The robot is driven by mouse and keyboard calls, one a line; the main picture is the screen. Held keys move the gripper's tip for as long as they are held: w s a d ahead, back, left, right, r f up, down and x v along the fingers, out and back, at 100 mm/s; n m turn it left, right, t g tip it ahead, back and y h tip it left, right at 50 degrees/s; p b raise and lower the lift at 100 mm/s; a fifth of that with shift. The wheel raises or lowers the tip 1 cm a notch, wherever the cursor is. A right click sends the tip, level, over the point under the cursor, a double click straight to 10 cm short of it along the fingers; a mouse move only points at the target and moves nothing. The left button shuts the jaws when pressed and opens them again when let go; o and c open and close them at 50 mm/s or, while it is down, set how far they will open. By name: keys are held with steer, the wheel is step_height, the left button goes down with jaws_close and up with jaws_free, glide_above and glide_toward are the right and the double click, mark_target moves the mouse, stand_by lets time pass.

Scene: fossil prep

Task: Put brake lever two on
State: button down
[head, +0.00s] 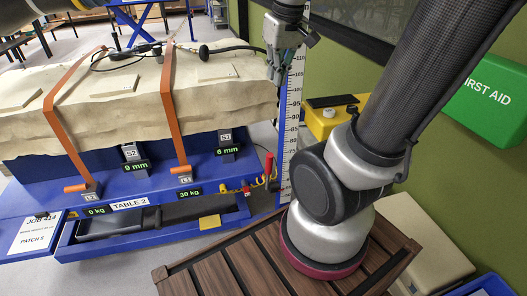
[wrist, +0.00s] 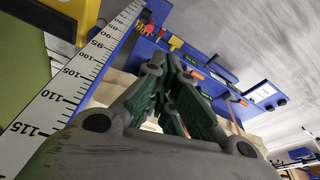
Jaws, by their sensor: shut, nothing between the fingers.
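Blue Table 2 (head: 100,215) carries a long pale block (head: 130,100). An upright red-handled lever (head: 269,163) stands at the table's right end. Small red and yellow fittings (head: 246,187) sit beside it on the front edge. The wrist view shows a red piece (wrist: 140,27) and a yellow piece (wrist: 175,43) on the blue edge.
A white measuring scale (head: 293,110) stands upright at the table's right end. Orange straps (head: 174,110) cross the block, and a black cable lies on top. A yellow case (head: 325,122) and a green first aid box (head: 490,100) are at right.

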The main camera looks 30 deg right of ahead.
steer(key=w+d+f+g, duration=0.2)
steer(key=w+f, duration=0.7)
steer(key=f, duration=0.3)
steer(key=w+d+f+g, duration=0.2)
steer(key=w+d+f, duration=0.1)
steer(key=w+f, duration=0.6)
step_height(320, 180, down, 4)
steer(key=shift+w+f+m, duration=0.25)
steer(key=shift+w+m, duration=0.05)
steer(key=shift+w, duration=0.05)
steer(key=s+f, duration=0.5)
steer(key=f, duration=0.5)
steer(key=shift+f, duration=0.25)
steer(key=shift+a, duration=0.1)
